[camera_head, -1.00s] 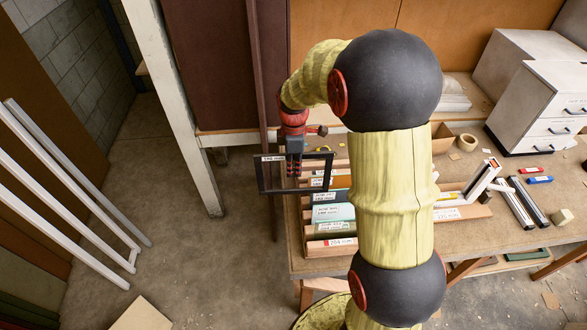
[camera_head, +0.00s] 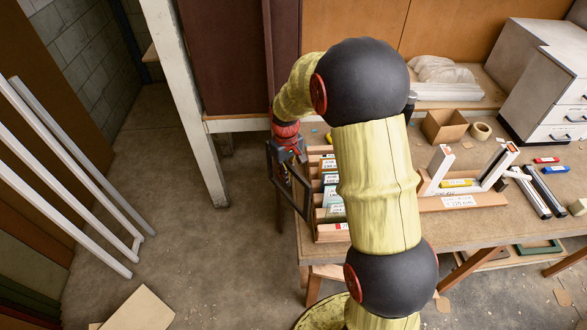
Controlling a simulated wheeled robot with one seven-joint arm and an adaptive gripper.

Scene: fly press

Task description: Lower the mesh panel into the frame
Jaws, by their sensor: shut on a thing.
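My gripper (camera_head: 287,153) is shut on the mesh panel (camera_head: 290,198), a thin dark-edged rectangle. The panel hangs tilted, turned partly edge-on, just left of the bench and beside the slotted wooden rack (camera_head: 331,233). Any mesh inside its dark border is too fine to make out. White posts (camera_head: 436,170) rise at an angle from a wooden base (camera_head: 480,202) on the bench, right of my arm. I cannot tell for sure which thing is the receiving frame. My arm hides part of the rack and bench.
Labelled panels (camera_head: 331,185) stand in the rack. A cardboard box (camera_head: 444,127), a tape roll (camera_head: 480,131), markers (camera_head: 555,169) and white drawers (camera_head: 560,112) are on the bench. A white post (camera_head: 184,110) stands behind left.

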